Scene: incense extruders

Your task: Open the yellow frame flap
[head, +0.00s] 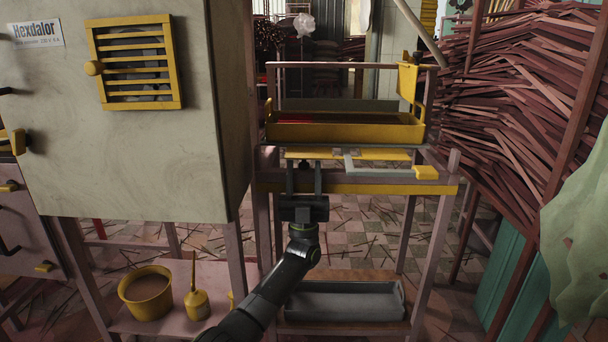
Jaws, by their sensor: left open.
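A yellow slatted frame (135,62) with a round knob on its left side lies flush against the pale cabinet's front. A yellow strip (350,154) lies across the top of the pink stand, with a pale bent bar (378,168) in front of it. I cannot tell which yellow part is the frame flap. My left gripper (304,170) is open, with its two fingers apart and pointing away at the stand's front edge, by the strip's left part. I cannot tell whether they touch it. My right gripper is not in view.
A yellow tray (345,132) sits behind the strip, with an upright yellow plate (407,80) at its right. A grey bin (342,302) is on the lower shelf. A yellow bowl (148,293) and oil can (197,303) stand lower left. Stacked sticks (520,90) crowd the right.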

